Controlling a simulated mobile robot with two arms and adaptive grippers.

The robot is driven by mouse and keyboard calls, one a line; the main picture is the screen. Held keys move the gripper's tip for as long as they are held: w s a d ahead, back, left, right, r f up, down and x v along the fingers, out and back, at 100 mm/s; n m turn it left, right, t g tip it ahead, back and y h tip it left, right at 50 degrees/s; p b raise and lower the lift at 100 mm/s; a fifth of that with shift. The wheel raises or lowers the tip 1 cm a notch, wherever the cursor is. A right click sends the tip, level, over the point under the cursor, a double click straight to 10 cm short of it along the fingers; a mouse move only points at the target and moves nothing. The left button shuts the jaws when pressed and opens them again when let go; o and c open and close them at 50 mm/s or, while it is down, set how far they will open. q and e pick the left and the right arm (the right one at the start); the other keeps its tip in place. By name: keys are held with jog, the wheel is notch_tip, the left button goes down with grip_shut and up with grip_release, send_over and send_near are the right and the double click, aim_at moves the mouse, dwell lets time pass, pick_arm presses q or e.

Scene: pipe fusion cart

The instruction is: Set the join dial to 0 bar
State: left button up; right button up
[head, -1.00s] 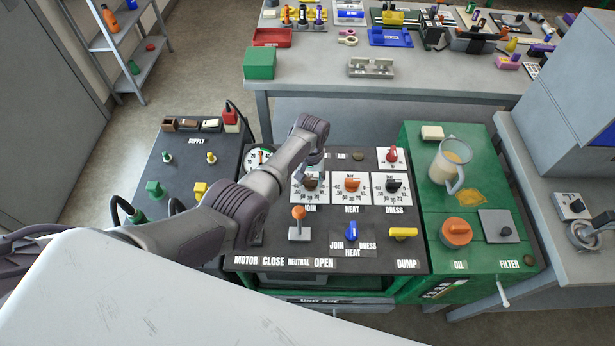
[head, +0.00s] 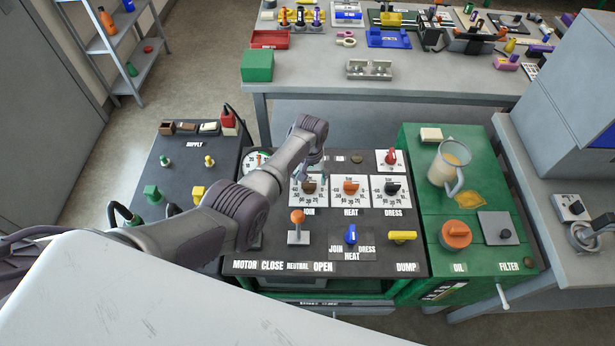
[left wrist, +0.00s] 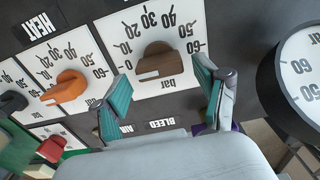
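The join dial (head: 309,187) is a brown knob on a white numbered plate, leftmost of three in a row on the dark panel. The dial also shows in the left wrist view (left wrist: 163,65), upside down, with numbers from 0 to 60 around it. Its long bar lies nearly level there; I cannot tell which end points to a reading. My left gripper (left wrist: 163,76) is open, its teal fingers apart on either side of the knob, with no clear contact. In the head view the left gripper (head: 314,168) is just behind the dial. My right gripper is not in view.
To the right are the orange heat dial (head: 351,187) and black dress dial (head: 392,188). In front stand an orange-topped lever (head: 298,226), a blue selector (head: 351,235) and a yellow dump handle (head: 402,236). A round gauge (left wrist: 300,70) is close beside the left gripper.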

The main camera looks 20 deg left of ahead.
pick_arm(q)
jog(key=shift+f, duration=0.1)
jog(key=shift+s, duration=0.1)
jog(key=shift+s+r, duration=0.1)
jog(key=shift+r, duration=0.5)
notch_tip(320, 180, up, 11)
jog(key=shift+w, duration=0.25)
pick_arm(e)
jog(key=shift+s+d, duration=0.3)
pick_arm(q)
jog(key=shift+a, duration=0.1)
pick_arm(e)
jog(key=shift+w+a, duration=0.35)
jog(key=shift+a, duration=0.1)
pick_arm(q)
jog(key=shift+f, duration=0.1)
